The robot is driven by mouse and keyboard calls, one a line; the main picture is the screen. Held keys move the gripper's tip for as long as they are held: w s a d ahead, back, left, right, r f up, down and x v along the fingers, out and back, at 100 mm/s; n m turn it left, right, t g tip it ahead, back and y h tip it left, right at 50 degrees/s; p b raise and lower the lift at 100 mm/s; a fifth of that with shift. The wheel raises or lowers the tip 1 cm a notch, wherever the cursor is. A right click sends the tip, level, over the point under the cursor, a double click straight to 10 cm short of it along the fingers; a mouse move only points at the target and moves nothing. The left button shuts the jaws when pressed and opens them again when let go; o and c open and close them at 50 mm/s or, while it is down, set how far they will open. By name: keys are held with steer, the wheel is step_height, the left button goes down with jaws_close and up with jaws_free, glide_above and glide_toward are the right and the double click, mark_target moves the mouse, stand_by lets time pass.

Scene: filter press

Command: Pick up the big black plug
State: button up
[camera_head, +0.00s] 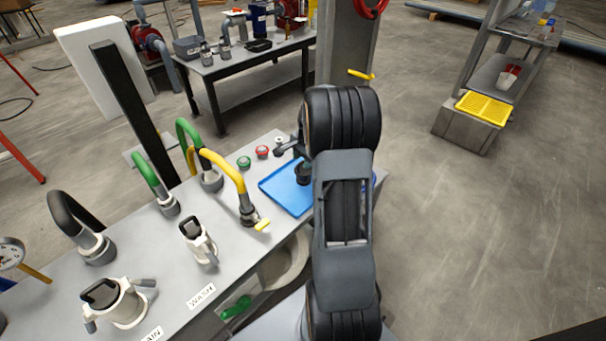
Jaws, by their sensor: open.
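A dark, round plug-like piece (303,174) stands on the blue tray (277,187) at the right end of the grey bench. It looks like the big black plug, and my arm hides part of its right side. My gripper (288,150) is open at the tray's back edge, mostly hidden behind my own wrist. It is close to the dark piece; I cannot tell whether they touch. Nothing shows between the jaws.
Left of the tray, a yellow hose (230,170), green hoses and a black hose (70,212) rise from the bench. White couplings (122,305) stand along its front. A green cap (243,162) and red cap (262,151) lie behind the tray. Open floor lies right.

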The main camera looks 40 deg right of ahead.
steer(key=shift+w+f, duration=0.2)
steer(key=shift+f, duration=0.6)
steer(key=shift+s+d, duration=0.15)
steer(key=shift+c, duration=0.6)
jaws_close()
